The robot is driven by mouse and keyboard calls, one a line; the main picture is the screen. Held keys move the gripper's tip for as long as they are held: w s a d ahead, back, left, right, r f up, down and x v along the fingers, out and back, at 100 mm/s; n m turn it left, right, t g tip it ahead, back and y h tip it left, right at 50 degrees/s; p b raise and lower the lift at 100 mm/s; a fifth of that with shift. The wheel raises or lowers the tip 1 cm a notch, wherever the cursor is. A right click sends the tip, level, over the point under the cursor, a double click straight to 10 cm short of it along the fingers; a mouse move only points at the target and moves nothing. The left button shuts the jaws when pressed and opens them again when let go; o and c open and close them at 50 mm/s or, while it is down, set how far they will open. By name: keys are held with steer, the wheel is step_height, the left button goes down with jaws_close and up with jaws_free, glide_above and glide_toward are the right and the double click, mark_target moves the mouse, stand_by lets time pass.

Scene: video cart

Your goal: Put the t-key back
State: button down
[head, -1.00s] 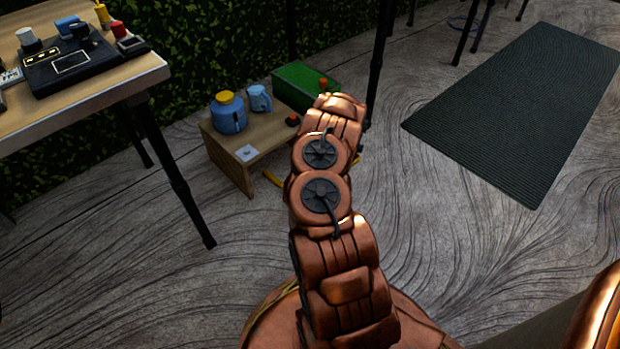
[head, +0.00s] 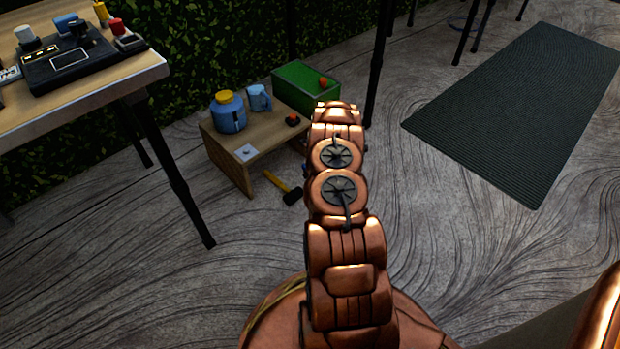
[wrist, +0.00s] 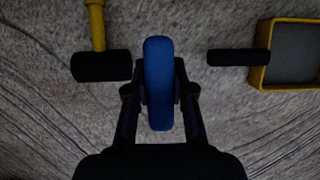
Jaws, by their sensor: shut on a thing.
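My gripper (wrist: 158,92) is shut on a blue rounded bar, which I take to be the t-key (wrist: 158,62). The bar's long side runs up the wrist view between the two dark fingers. Only its blue top shows, so any shaft below is hidden. Floor shows around it in the wrist view. In the head view my arm hides the gripper and most of what it holds.
A mallet (wrist: 100,66) with a yellow handle lies left of the gripper, on the floor beside a low wooden bench (head: 222,155). A yellow tray (wrist: 258,77) with a black bar at its edge is right. The bench carries a blue jar (head: 229,115), a blue mug (head: 258,98) and a green box (head: 300,85).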

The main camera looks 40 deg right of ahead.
steer(key=shift+w+d+f+b, duration=0.1)
steer(key=shift+d+f+b, duration=0.1)
steer(key=shift+f+b, duration=0.15)
step_height(320, 180, down, 3)
steer(key=shift+b, duration=0.8)
steer(key=shift+r, duration=0.1)
steer(key=shift+a, duration=0.1)
steer(key=c, duration=1)
jaws_free()
